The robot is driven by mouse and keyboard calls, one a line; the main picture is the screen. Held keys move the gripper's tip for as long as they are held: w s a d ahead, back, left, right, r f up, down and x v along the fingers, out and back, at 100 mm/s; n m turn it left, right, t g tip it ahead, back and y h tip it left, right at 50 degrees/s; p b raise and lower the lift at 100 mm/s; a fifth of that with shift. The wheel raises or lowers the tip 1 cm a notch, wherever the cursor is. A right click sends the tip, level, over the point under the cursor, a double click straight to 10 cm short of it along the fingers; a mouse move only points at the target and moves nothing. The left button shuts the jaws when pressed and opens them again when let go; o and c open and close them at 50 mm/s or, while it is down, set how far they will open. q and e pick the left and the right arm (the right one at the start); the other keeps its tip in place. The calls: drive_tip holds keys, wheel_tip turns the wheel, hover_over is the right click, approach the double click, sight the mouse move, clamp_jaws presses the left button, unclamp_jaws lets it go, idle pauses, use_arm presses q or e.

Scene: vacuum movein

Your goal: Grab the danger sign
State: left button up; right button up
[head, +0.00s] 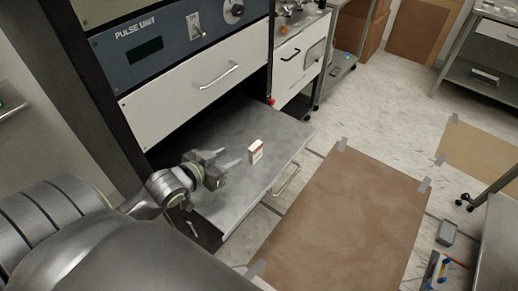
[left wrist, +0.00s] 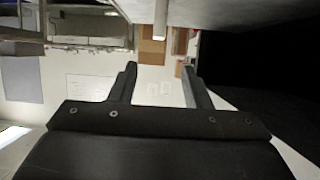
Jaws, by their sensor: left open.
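A small white block with red markings (head: 257,151), which looks like the danger sign, stands upright on the grey pulled-out shelf (head: 240,120) of the equipment rack. Its lettering is too small to read. My left gripper (head: 226,162) is open and empty, low over the shelf, just left of the sign and apart from it. In the left wrist view the two fingers (left wrist: 159,70) are spread, and a pale narrow block (left wrist: 160,20) shows at the top between them; it may be the sign seen edge-on. My right gripper is not in view.
A white drawer (head: 195,92) with a handle and a blue pulse unit panel (head: 170,40) sit above the shelf. A brown floor mat (head: 350,220) lies to the right. A cart stands at the far right edge. The shelf around the sign is clear.

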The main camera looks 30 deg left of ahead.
use_arm(q)
approach(254, 146)
drive_tip(key=w, duration=0.2)
drive_tip(key=x, duration=0.4)
drive_tip(key=shift+w+d+f, duration=0.1)
drive_tip(key=shift+w+f, duration=0.1)
drive_tip(key=shift+f, duration=0.05)
drive_tip(key=shift+w+f, duration=0.15)
drive_tip(key=shift+w, duration=0.2)
drive_tip(key=shift+p+x, duration=0.45)
drive_tip(key=shift+x, duration=2.2)
drive_tip(key=shift+s+d+f, duration=0.1)
drive_tip(key=shift+s+f, duration=0.05)
drive_tip(key=shift+f, duration=0.05)
clamp_jaws()
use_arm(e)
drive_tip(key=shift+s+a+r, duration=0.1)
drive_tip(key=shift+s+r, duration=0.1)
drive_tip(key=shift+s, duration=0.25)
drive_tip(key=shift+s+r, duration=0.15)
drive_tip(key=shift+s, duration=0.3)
